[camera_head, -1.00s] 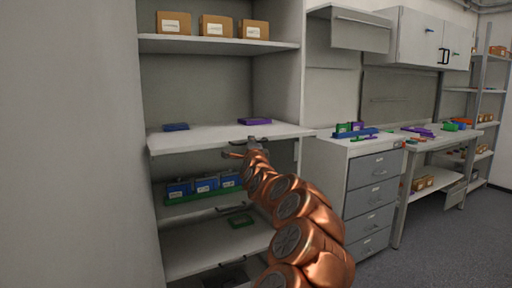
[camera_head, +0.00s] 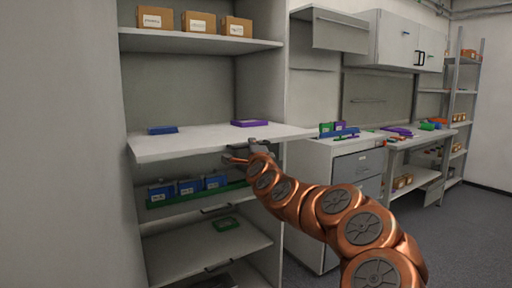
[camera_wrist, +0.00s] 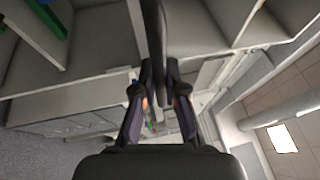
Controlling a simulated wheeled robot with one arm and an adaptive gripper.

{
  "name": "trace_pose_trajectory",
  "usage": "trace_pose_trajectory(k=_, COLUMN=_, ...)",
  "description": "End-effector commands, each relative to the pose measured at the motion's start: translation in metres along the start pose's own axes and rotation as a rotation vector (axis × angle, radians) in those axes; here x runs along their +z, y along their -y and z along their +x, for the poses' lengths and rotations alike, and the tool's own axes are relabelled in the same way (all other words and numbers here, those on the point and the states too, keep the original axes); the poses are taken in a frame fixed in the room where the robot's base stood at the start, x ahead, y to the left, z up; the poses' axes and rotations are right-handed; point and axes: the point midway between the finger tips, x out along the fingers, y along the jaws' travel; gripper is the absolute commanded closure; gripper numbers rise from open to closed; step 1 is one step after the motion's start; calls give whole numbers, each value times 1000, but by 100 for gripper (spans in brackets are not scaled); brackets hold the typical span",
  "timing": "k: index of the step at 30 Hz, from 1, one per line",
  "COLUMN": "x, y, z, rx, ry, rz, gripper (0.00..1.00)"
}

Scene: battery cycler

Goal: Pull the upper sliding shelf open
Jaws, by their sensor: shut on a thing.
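The upper sliding shelf (camera_head: 195,146) is a white board in the open cabinet, and it stands out past the cabinet's front. A blue box (camera_head: 163,130) and a purple box (camera_head: 249,123) lie on it. My gripper (camera_head: 250,155) is at the shelf's front edge, right of its middle. In the wrist view my gripper (camera_wrist: 159,68) is shut on a dark bar, the shelf's handle (camera_wrist: 152,30), which runs between the two fingers. In the head view the handle is mostly hidden by my gripper.
Below is a green rack (camera_head: 196,197) with blue boxes, then a lower shelf (camera_head: 195,252) with a green item (camera_head: 226,224). Cardboard boxes (camera_head: 196,22) stand on the top shelf. A drawer unit (camera_head: 318,165) stands close on the right. Floor shows at the right.

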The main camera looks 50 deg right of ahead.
Motion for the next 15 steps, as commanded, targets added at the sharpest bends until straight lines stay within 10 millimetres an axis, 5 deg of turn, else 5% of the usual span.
trace_pose_trajectory(k=11, x=1, y=-2, z=-1, rx=3, ry=2, rz=2, gripper=100)
trace_pose_trajectory(k=12, x=1, y=-2, z=-1, rx=3, ry=2, rz=2, gripper=88)
trace_pose_trajectory(k=15, x=1, y=-1, z=-1, rx=2, ry=1, rz=2, gripper=78)
